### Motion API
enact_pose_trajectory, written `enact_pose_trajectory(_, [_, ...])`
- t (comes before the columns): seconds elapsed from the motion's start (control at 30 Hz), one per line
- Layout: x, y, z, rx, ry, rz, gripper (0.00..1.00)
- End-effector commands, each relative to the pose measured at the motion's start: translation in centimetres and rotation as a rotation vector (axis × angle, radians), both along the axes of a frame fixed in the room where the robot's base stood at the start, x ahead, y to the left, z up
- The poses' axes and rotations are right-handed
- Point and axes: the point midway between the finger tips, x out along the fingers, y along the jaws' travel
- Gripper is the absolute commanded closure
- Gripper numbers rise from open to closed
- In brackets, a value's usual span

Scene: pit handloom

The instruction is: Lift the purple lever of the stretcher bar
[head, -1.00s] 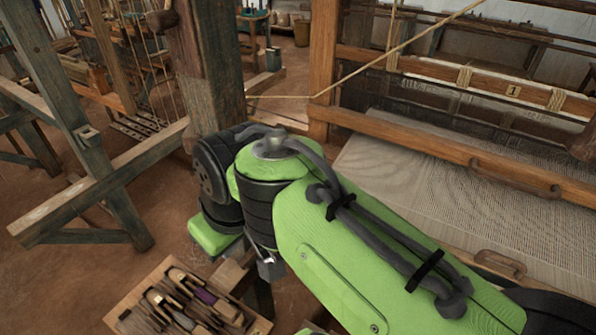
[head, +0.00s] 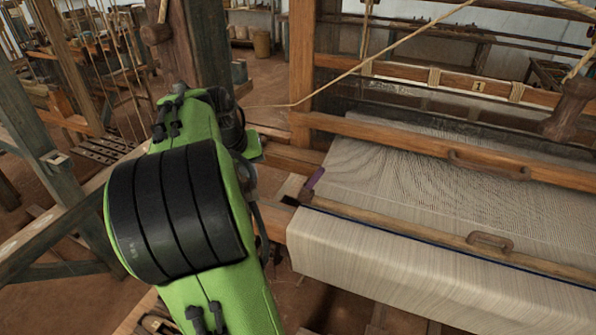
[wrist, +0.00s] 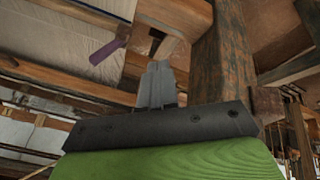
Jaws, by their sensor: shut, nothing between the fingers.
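The purple lever (head: 314,180) is a small, tilted piece at the left edge of the pale cloth, near the left end of a wooden bar (head: 400,226). In the wrist view the purple lever (wrist: 108,50) lies up and left of my gripper (wrist: 158,72), beside the cloth edge. My gripper is shut and empty, its grey fingers together and apart from the lever in the picture. In the head view my green and black arm hides most of the wrist, and I cannot make out the fingertips. Which bar the lever joins is too small to tell.
The pale cloth (head: 330,255) drapes over the front beam. A thick dark wooden post (wrist: 222,60) stands just right of my fingers in the wrist view.

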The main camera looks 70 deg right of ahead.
Motion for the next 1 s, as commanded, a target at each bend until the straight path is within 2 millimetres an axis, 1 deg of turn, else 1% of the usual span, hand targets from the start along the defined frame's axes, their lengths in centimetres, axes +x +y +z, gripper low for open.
enact_pose_trajectory(0.03, [-1.3,-2.3,0.4,-0.041,0.046,-0.070,1.00])
enact_pose_trajectory(0.1, [-2.8,-4.3,1.1,-0.087,0.090,-0.136,1.00])
enact_pose_trajectory(0.13, [-3.1,-4.8,1.3,-0.099,0.101,-0.153,1.00])
enact_pose_trajectory(0.23, [-3.8,-5.6,1.2,-0.116,0.117,-0.176,1.00])
enact_pose_trajectory(0.33, [-4.1,-6.2,0.1,-0.113,0.117,-0.175,1.00])
enact_pose_trajectory(0.73, [-5.9,-10.7,-7.2,-0.109,0.116,-0.173,1.00])
enact_pose_trajectory(0.83, [-7.5,-11.6,-7.6,-0.112,0.113,-0.175,1.00])
enact_pose_trajectory(1.0, [-8.7,-12.4,-8.1,-0.112,0.113,-0.171,1.00])
